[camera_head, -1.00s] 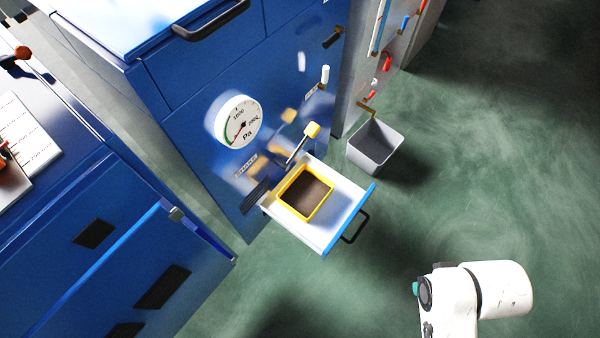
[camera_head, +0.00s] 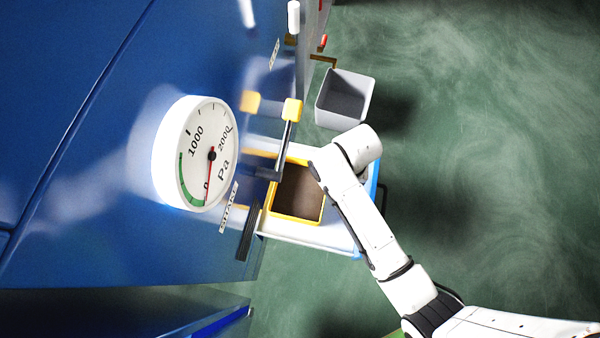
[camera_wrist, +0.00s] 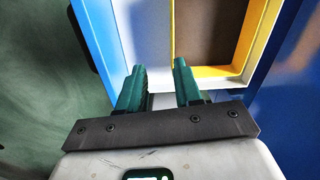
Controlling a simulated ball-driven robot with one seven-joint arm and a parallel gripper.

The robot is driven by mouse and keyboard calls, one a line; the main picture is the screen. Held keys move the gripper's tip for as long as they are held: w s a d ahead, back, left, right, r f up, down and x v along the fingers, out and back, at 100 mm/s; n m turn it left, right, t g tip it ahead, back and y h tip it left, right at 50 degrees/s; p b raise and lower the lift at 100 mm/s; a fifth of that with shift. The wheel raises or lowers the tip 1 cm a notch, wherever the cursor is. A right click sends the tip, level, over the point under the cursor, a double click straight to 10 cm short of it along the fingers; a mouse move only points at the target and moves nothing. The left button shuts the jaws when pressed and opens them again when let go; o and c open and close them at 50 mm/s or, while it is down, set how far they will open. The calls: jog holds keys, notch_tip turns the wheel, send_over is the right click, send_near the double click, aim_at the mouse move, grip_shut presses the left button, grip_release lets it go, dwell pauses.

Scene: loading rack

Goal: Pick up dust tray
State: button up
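The dust tray (camera_head: 298,192) is a yellow-rimmed box with brown dust inside. It sits in a pulled-out white drawer (camera_head: 300,236) on the front of the blue cabinet. In the head view my arm covers its right part. In the wrist view the tray's yellow rim (camera_wrist: 215,72) is at the top, with the brown dust beyond it. My gripper (camera_wrist: 159,80) has two green fingers, open with a gap between them. The fingers are over the white drawer floor, beside the near yellow rim. I cannot tell whether the right finger touches the rim.
A round pressure gauge (camera_head: 197,154) and a yellow-tipped lever (camera_head: 291,112) stick out from the blue cabinet (camera_head: 90,130) near the tray. The floor to the right is clear.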

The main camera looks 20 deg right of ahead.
jog(key=shift+m, duration=0.7)
jog(key=w+f+b, duration=0.1)
jog(key=f+b, duration=0.1)
jog(key=f, duration=0.2)
jog(key=w+a+f+b, duration=0.1)
jog(key=f+b, duration=0.1)
jog(key=f, duration=0.2)
jog(key=w+f+b, duration=0.1)
jog(key=f+b, duration=0.1)
jog(key=f, duration=0.2)
jog(key=shift+w+a+f, duration=0.1)
jog(key=shift+a+f, duration=0.1)
jog(key=shift+f, duration=0.15)
jog(key=f+b, duration=0.2)
jog(key=f, duration=0.1)
jog(key=s+f+b, duration=0.1)
jog(key=f+b, duration=0.1)
jog(key=shift+a+f, duration=0.15)
jog(key=shift+a, duration=0.05)
grip_shut()
jog(key=shift+w, duration=0.1)
